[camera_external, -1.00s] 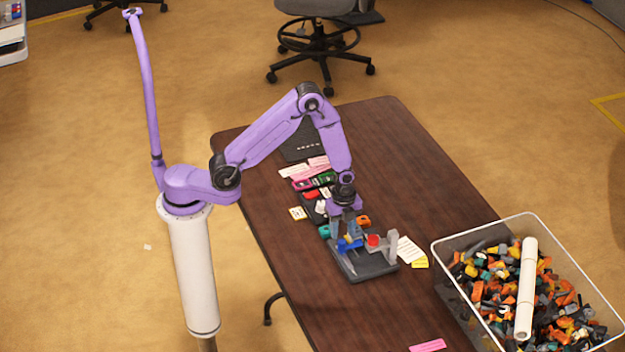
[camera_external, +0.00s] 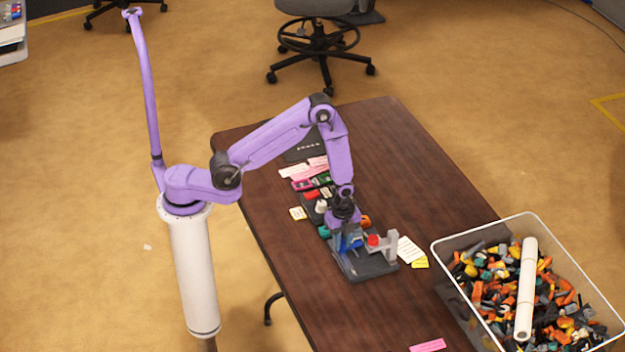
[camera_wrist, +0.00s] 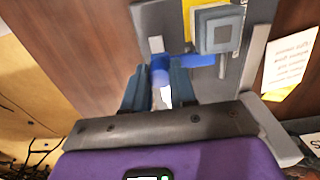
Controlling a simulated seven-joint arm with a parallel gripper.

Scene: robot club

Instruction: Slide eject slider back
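The device (camera_external: 372,268) is a dark grey base plate on the table with a light grey bracket and a red button. Its blue slider (camera_external: 356,241) sits beside the bracket. In the wrist view the blue slider (camera_wrist: 160,70) shows as an upright handle with an arm reaching right to a grey square block (camera_wrist: 215,35). My gripper (camera_external: 347,240) is low over the plate. In the wrist view my gripper (camera_wrist: 160,88) has one finger on each side of the blue handle. Whether the fingers press on it is not clear.
Paper notes (camera_external: 409,250) lie right of the device, and small coloured parts (camera_external: 312,192) lie behind it. A clear bin (camera_external: 450,275) full of loose parts stands at the right. The table (camera_external: 345,315) is mostly bare in front of the device.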

